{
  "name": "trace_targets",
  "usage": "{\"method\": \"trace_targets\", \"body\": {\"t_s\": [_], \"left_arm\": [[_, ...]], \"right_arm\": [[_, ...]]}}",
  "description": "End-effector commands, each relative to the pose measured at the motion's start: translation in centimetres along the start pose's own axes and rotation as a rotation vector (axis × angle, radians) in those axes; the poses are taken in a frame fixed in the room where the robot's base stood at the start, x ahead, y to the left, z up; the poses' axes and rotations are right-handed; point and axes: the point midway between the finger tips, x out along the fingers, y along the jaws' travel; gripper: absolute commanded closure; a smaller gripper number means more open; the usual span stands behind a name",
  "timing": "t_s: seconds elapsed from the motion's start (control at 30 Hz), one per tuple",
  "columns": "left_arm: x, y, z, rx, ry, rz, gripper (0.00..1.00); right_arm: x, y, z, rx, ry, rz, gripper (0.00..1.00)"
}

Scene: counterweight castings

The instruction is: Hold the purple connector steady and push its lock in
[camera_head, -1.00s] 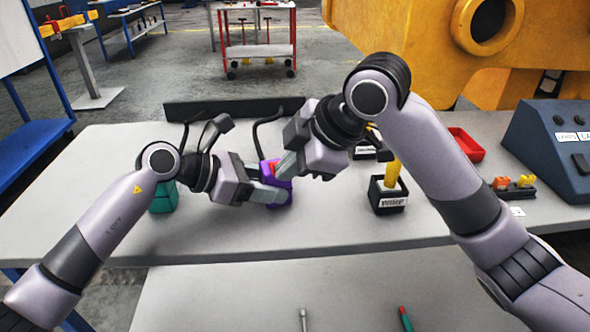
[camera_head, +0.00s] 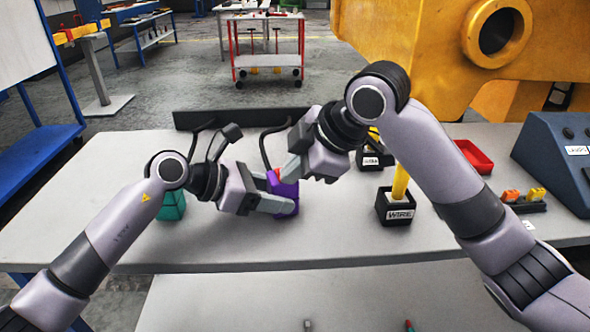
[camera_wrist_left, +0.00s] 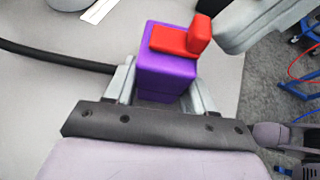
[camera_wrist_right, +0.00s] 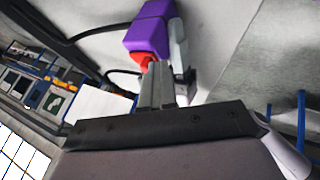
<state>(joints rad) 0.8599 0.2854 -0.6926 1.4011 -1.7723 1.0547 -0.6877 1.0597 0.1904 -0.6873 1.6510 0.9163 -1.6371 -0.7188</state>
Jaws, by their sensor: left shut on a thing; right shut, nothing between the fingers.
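The purple connector (camera_head: 284,193) stands on the grey table, with a black cable running from it. It also shows in the left wrist view (camera_wrist_left: 166,75). Its red lock (camera_wrist_left: 182,40) lies on top, with a raised block at one end. My left gripper (camera_head: 282,207) is shut on the connector, one finger on each side, as the left wrist view shows. My right gripper (camera_head: 292,168) is shut and empty, its fingertips close beside the red lock. In the right wrist view, the fingertips (camera_wrist_right: 158,70) overlap the lock (camera_wrist_right: 141,60), so I cannot tell whether they touch it.
A black holder marked WIRE (camera_head: 397,212) with a yellow handle stands right of the connector. A teal block (camera_head: 172,206) sits behind my left arm. A red tray (camera_head: 474,157) and a blue console (camera_head: 560,150) are at the right.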

Motion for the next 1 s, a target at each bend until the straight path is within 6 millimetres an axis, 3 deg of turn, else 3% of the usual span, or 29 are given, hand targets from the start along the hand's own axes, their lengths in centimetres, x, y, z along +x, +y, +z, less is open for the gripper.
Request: {"method": "trace_targets", "body": {"t_s": [0.17, 0.43, 0.7, 1.0], "left_arm": [[0.1, -0.3, 0.0, 0.002, 0.001, -0.007, 0.63], [0.1, -0.2, 0.0, 0.0, 0.001, -0.005, 0.63], [0.1, -0.1, -0.1, 0.0, 0.001, -0.004, 0.63], [0.1, -0.1, -0.1, 0.0, 0.001, -0.003, 0.63]], "right_arm": [[-0.3, -0.6, 0.0, -0.001, 0.0, 0.001, 1.0], [-1.9, -3.6, 0.1, -0.002, 0.0, 0.002, 1.0], [-8.4, -3.5, 0.0, -0.001, -0.001, 0.006, 1.0], [-11.8, -3.5, 0.0, -0.001, 0.0, 0.002, 1.0]]}}
